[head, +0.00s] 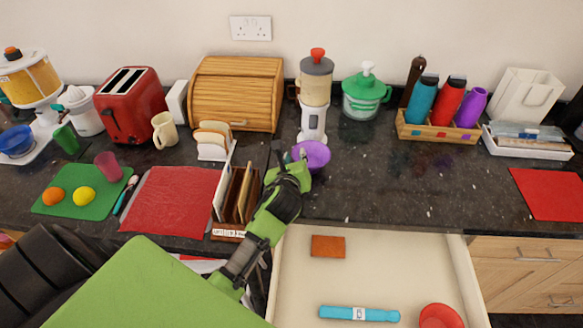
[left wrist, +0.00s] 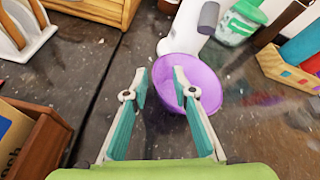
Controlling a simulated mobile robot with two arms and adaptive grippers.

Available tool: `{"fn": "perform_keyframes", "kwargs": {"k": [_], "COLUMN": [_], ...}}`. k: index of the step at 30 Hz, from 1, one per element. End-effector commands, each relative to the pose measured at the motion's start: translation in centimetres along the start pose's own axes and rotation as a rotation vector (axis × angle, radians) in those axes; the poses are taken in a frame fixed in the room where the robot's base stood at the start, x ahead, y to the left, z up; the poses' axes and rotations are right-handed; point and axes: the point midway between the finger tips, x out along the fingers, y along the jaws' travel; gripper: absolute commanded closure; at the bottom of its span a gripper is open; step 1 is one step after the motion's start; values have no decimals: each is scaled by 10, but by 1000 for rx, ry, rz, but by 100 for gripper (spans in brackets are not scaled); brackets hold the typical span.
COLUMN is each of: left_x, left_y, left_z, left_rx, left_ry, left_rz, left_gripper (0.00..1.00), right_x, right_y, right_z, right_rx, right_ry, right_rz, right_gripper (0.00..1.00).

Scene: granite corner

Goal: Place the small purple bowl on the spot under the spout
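The small purple bowl (head: 316,154) is on the dark counter, at the front foot of a white machine (head: 313,122) with a clear upper part and a red knob. In the left wrist view the purple bowl (left wrist: 205,78) is close against the white machine (left wrist: 188,32), and a grey spout-like part (left wrist: 208,14) shows above and behind it. My left gripper (head: 292,150) is at the bowl's left side. In the left wrist view my left gripper (left wrist: 160,85) is open, one finger left of the bowl, the other in front of its left part. Contact is unclear. My right gripper is not in view.
A wooden rack (head: 236,196) with upright boards stands left of my left forearm. A toast rack (head: 213,142) and a wooden bread box (head: 236,94) are behind it. An open drawer (head: 375,275) is below. The counter right of the bowl is clear.

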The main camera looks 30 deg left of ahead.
Motion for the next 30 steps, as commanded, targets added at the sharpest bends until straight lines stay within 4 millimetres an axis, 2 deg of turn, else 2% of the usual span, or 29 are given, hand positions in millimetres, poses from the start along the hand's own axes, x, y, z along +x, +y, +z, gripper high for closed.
{"fn": "perform_keyframes", "kwargs": {"k": [9,15,21,30], "left_x": [-61,-86,-95,-96], "left_y": [1,0,0,0], "left_z": [-1,-1,0,0], "left_rx": [0,0,0,0], "left_ry": [0,1,0,0], "left_rz": [-1,0,1,1], "left_gripper": [75,75,75,75], "right_x": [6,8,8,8], "right_y": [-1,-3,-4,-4], "right_z": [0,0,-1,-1], "right_rx": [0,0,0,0], "right_ry": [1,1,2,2], "right_rz": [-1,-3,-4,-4], "right_gripper": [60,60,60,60]}}
